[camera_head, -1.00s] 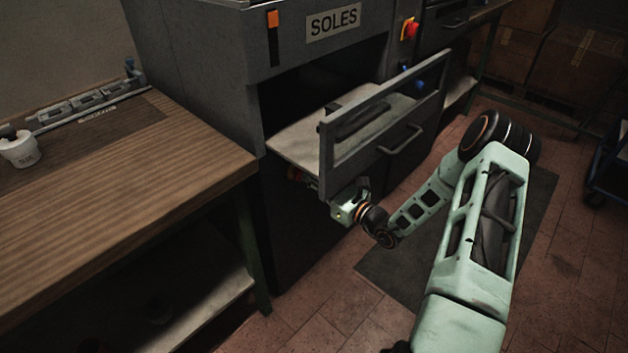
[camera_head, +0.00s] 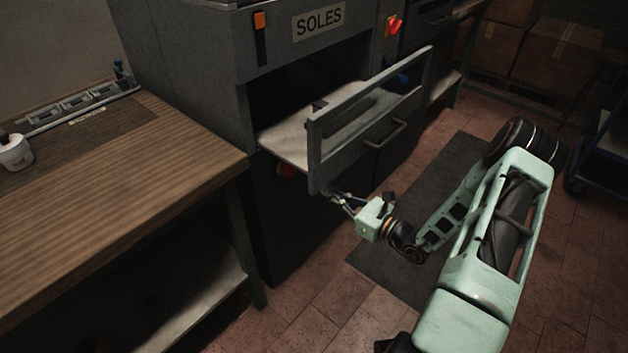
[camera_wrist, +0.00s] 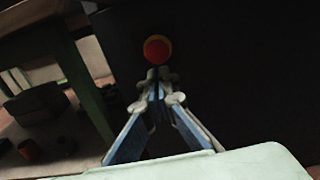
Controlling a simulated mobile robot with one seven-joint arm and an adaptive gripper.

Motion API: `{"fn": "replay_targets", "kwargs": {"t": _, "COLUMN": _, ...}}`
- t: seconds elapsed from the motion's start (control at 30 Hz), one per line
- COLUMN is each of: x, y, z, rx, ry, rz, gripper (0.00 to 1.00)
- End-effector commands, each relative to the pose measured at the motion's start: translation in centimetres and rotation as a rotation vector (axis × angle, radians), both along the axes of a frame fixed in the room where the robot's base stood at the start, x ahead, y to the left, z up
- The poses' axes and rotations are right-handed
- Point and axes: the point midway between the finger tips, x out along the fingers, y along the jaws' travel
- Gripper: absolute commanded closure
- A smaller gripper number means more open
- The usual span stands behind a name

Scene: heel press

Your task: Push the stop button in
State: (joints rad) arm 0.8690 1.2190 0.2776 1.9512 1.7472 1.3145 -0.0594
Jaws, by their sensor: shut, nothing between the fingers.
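The stop button is a red round button (camera_head: 286,169) low on the dark front of the press, below the open drawer. In the wrist view the red button (camera_wrist: 157,49) has an orange-yellow rim and sits just beyond the fingertips. My gripper (camera_head: 330,193) is shut and empty, to the right of the button, under the drawer's front corner. A gap shows between them in the head view. In the wrist view the closed fingertips (camera_wrist: 158,76) appear just below the button. I cannot tell how far in the button sits.
The open drawer (camera_head: 317,160) juts out above my gripper. A wooden workbench (camera_head: 120,190) stands at the left, its green leg near the press. A red knob on yellow (camera_head: 394,24) is higher up at the right. The floor mat (camera_head: 375,268) is clear.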

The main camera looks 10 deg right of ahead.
Motion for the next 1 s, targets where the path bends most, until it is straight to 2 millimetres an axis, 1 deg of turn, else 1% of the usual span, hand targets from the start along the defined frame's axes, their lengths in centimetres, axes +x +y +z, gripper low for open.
{"fn": "replay_targets", "kwargs": {"t": 0.1, "x": -1.3, "y": -1.0, "z": 0.1, "rx": 0.001, "ry": 0.001, "rz": -0.002, "gripper": 1.00}}
{"fn": "replay_targets", "kwargs": {"t": 0.23, "x": -2.1, "y": -1.5, "z": 0.0, "rx": 0.001, "ry": 0.001, "rz": 0.000, "gripper": 1.00}}
{"fn": "replay_targets", "kwargs": {"t": 0.8, "x": -2.3, "y": -1.6, "z": 0.0, "rx": -0.004, "ry": 0.001, "rz": 0.005, "gripper": 1.00}}
{"fn": "replay_targets", "kwargs": {"t": 0.87, "x": -2.5, "y": -1.4, "z": 0.0, "rx": -0.024, "ry": 0.002, "rz": 0.026, "gripper": 1.00}}
{"fn": "replay_targets", "kwargs": {"t": 0.93, "x": -3.1, "y": -0.9, "z": 0.0, "rx": -0.077, "ry": 0.007, "rz": 0.085, "gripper": 1.00}}
{"fn": "replay_targets", "kwargs": {"t": 1.0, "x": -4.3, "y": -0.4, "z": -0.3, "rx": -0.166, "ry": 0.018, "rz": 0.181, "gripper": 1.00}}
